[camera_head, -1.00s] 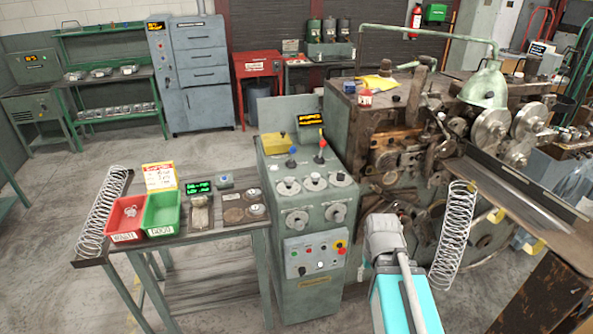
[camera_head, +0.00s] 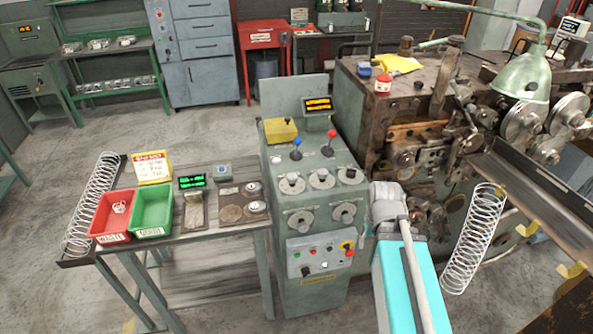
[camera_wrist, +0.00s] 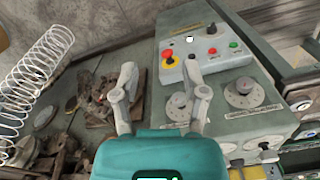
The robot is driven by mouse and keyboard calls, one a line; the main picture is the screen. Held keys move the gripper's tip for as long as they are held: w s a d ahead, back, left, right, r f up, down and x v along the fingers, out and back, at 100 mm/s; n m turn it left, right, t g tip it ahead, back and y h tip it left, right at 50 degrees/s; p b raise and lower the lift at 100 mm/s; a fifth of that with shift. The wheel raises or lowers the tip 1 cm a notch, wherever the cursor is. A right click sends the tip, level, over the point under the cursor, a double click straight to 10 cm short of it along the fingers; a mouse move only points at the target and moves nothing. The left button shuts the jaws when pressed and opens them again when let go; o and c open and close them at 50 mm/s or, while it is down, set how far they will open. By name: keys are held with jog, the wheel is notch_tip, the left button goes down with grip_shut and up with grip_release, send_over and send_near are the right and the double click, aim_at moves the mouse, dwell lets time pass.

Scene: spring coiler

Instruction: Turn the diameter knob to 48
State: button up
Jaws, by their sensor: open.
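The green-grey control console (camera_head: 318,255) stands in the middle of the head view. Several round dial knobs sit on its sloped top and front, among them one top knob (camera_head: 292,183) and one front knob (camera_head: 344,212). Their labels are too small to read, so I cannot tell which is the diameter knob. A small orange display (camera_head: 319,104) stands on top; its figures are unreadable. In the wrist view my gripper (camera_wrist: 160,72) is open and empty, its fingers apart. A left knob (camera_wrist: 178,107) shows between the fingers; a right knob (camera_wrist: 243,93) lies beyond the right finger.
A red emergency button (camera_wrist: 168,62) and small push buttons are on the console's front. A side table (camera_head: 235,238) with red and green bins stands left. The coiling machine (camera_head: 450,120) is close on the right. A hanging spring (camera_head: 474,240) is right of my arm.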

jog(key=shift+w+a, duration=0.1)
jog(key=shift+w, duration=0.05)
jog(key=o, duration=0.3)
jog(key=shift+a+r, duration=0.1)
jog(key=shift+o, duration=0.6)
jog(key=shift+w+a+r, duration=0.1)
jog(key=shift+w+r, duration=0.05)
jog(key=shift+w, duration=0.15)
notch_tip(320, 180, up, 15)
jog(key=m+p, duration=0.3)
jog(key=p, duration=1.2)
send_over(292, 175)
jog(key=shift+f, duration=0.2)
jog(key=shift+f, duration=0.25)
notch_tip(292, 175, down, 13)
jog(key=b, duration=1.3)
jog(key=shift+f+b, duration=0.15)
jog(key=shift+b, duration=0.25)
